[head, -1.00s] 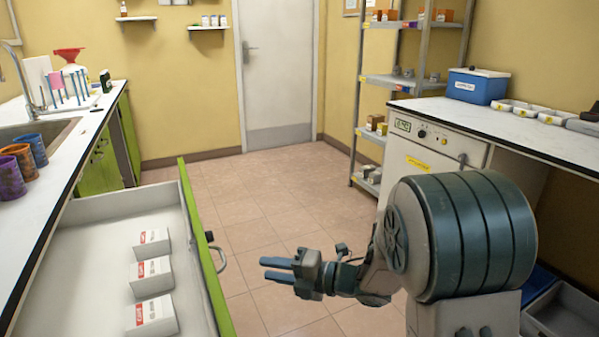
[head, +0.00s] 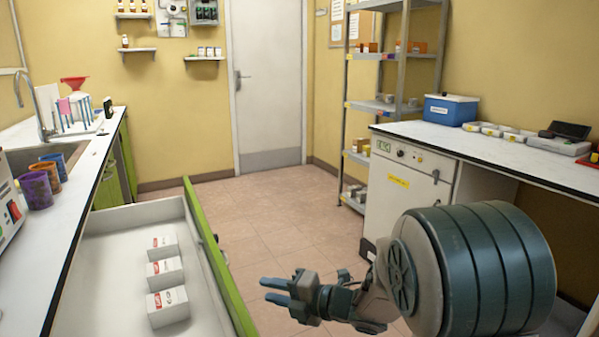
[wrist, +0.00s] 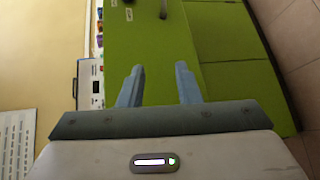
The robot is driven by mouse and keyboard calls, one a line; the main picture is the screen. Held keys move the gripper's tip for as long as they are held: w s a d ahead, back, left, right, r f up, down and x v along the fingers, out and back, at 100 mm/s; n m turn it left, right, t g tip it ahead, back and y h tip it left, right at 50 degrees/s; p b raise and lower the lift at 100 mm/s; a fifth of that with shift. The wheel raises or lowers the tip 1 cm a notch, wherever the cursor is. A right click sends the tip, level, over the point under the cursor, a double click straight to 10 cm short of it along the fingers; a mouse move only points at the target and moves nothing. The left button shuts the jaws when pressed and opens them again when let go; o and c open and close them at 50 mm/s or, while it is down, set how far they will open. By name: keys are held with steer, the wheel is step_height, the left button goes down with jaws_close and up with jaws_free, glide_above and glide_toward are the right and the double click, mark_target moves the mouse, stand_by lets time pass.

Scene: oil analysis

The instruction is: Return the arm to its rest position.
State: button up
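My gripper (head: 271,291) is at the lower middle of the head view, at the end of my folded arm. Its two blue fingers point left, toward the open drawer. In the wrist view my gripper (wrist: 159,84) shows its two fingers apart with nothing between them. They face the green drawer front and cabinet (wrist: 222,40), which appears sideways. The gripper is clear of the drawer in the head view and touches nothing I can see.
The open drawer (head: 105,300) with a green front holds three white boxes (head: 164,272). The left counter (head: 80,185) carries several cups and a sink. The right bench (head: 480,150) has a blue cooler (head: 450,109). The floor (head: 250,215) toward the door is clear.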

steer(key=d+r+m+t+h+p, duration=0.4)
steer(key=d+r+m+h+p, duration=0.9)
steer(key=d+r+m, duration=0.45)
steer(key=s+d+r+m+g+p, duration=0.1)
steer(key=s+r+m+g+p, duration=0.1)
steer(key=s+m+p, duration=0.2)
steer(key=s+r+m+g+p, duration=0.3)
steer(key=s+m+p, duration=0.1)
steer(key=s, duration=0.6)
steer(key=s+d+r+m+g+h+p, duration=0.1)
steer(key=s+r+m+g+p, duration=0.2)
steer(key=s+m+p, duration=0.2)
steer(key=shift+s+d+r+m, duration=0.15)
steer(key=shift+s+d+m, duration=0.15)
steer(key=shift+s+m, duration=0.55)
steer(key=shift+s, duration=0.1)
